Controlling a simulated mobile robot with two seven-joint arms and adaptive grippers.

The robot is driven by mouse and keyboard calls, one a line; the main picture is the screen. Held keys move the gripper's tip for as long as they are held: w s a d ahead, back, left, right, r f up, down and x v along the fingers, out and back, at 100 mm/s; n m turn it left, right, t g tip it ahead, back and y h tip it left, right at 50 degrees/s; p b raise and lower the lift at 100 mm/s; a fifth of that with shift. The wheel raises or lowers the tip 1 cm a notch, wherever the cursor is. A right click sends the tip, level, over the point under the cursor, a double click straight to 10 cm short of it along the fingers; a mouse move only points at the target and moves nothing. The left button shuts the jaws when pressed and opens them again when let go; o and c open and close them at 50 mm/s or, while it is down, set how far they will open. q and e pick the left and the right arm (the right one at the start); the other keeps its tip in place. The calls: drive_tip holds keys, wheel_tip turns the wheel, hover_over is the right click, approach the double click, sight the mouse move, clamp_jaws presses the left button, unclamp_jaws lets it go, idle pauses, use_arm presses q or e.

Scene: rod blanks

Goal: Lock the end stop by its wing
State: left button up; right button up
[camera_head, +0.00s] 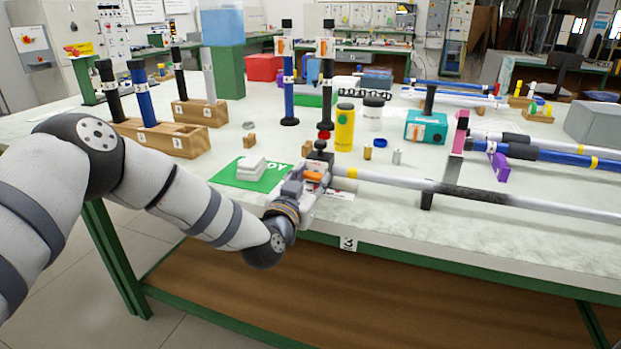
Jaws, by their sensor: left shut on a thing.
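My left gripper (316,174) is at the near edge of the table, at the left end of a long grey rod (390,179). Its fingers are shut on a small orange part, which looks like the wing (315,177) of the end stop. The end stop (320,152) shows as a dark block with a knob, partly hidden by the gripper. The rod has a yellow band near this end and a dark sleeve farther right. Whether the wing is turned fully is too small to tell. My right gripper is not in view.
A green mat (230,177) with white blocks lies left of the gripper. Behind stand a yellow bottle (344,128), a teal box (426,128), and upright posts (288,75). Wooden racks (185,140) hold rods at the left. More rods (560,154) lie at the right.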

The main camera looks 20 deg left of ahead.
use_arm(q)
drive_tip(key=m, duration=0.1)
drive_tip(key=m+p, duration=0.1)
drive_tip(key=m, duration=0.1)
drive_tip(key=shift+d+r, duration=0.1)
drive_tip(key=shift+r, duration=0.15)
drive_tip(key=m+p, duration=0.1)
drive_tip(key=m, duration=0.4)
drive_tip(key=shift+f+p, duration=0.15)
drive_tip(key=shift+p, duration=0.15)
drive_tip(key=m, duration=0.3)
drive_tip(key=shift+f, duration=0.1)
drive_tip(key=shift+f+m, duration=0.1)
drive_tip(key=shift+m, duration=2.1)
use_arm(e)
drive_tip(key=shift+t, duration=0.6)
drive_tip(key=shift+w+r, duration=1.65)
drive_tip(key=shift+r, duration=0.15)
use_arm(q)
drive_tip(key=o, duration=1.1)
drive_tip(key=shift+o, duration=0.2)
drive_tip(key=shift+s+f, duration=0.1)
drive_tip(key=shift+f, duration=0.1)
